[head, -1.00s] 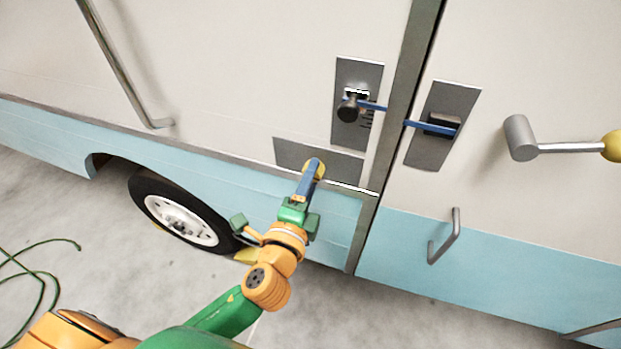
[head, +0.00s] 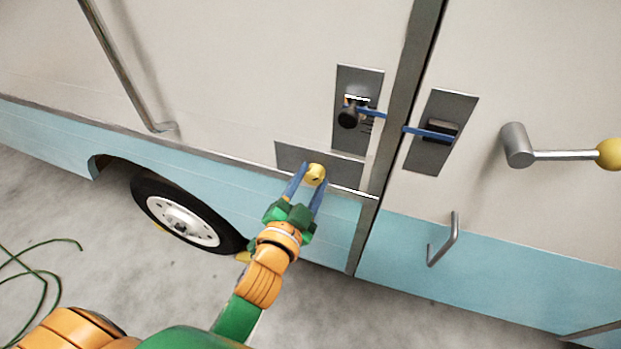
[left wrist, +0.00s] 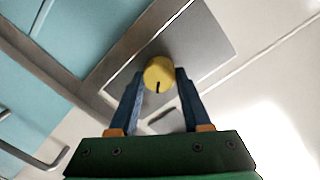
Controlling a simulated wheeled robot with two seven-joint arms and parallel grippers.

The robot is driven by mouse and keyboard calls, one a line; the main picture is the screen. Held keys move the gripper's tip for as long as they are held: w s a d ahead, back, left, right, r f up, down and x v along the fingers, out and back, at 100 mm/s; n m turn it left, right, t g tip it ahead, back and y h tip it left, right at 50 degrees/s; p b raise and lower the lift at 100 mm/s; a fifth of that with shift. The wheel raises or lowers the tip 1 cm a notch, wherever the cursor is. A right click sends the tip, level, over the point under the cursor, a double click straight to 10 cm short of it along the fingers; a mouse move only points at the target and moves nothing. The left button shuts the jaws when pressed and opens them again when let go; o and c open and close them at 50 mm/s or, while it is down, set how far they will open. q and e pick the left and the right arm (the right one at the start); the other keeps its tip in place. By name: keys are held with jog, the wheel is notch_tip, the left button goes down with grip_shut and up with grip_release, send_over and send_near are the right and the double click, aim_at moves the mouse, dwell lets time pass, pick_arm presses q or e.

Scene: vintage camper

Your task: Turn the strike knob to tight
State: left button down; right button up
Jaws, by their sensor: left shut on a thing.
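The strike knob (head: 316,173) is a round yellow knob on a grey plate (head: 345,168) low on the camper's side. In the left wrist view the knob (left wrist: 158,71) has a short black line on its face, pointing toward the bottom of the picture. My left gripper (head: 314,177) is shut on the knob, with one blue finger on each side. Both fingers also show beside it in the left wrist view (left wrist: 159,80). I cannot read any tight or loose marking on the plate. My right gripper is not in view.
Above the knob, a latch plate (head: 370,76) carries a dark round knob (head: 348,116). A blue bar (head: 415,131) crosses the door gap to a second plate (head: 440,105). A crank with a yellow ball (head: 609,154) sticks out at right. A green hose (head: 35,272) lies on the floor.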

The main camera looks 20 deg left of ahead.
pick_arm(q)
jog(key=n, duration=0.1)
jog(key=n+p, duration=0.1)
jog(key=n, duration=0.2)
jog(key=shift+r+p, duration=0.25)
jog(key=shift+p, duration=0.05)
jog(key=shift+a+n+t+h+p, duration=0.15)
jog(key=shift+n+p, duration=0.3)
jog(key=shift+n, duration=0.85)
jog(key=shift+n+t+h+p, duration=0.15)
jog(key=shift+n+p, duration=0.3)
jog(key=shift+n, duration=0.85)
jog(key=c, duration=0.7)
grip_release()
jog(key=o, duration=0.3)
jog(key=shift+w+f, duration=0.1)
jog(key=shift+f, duration=0.05)
jog(key=shift+o, duration=0.2)
jog(key=s+b, duration=0.1)
jog(key=s, duration=0.6)
jog(key=shift+a, duration=0.3)
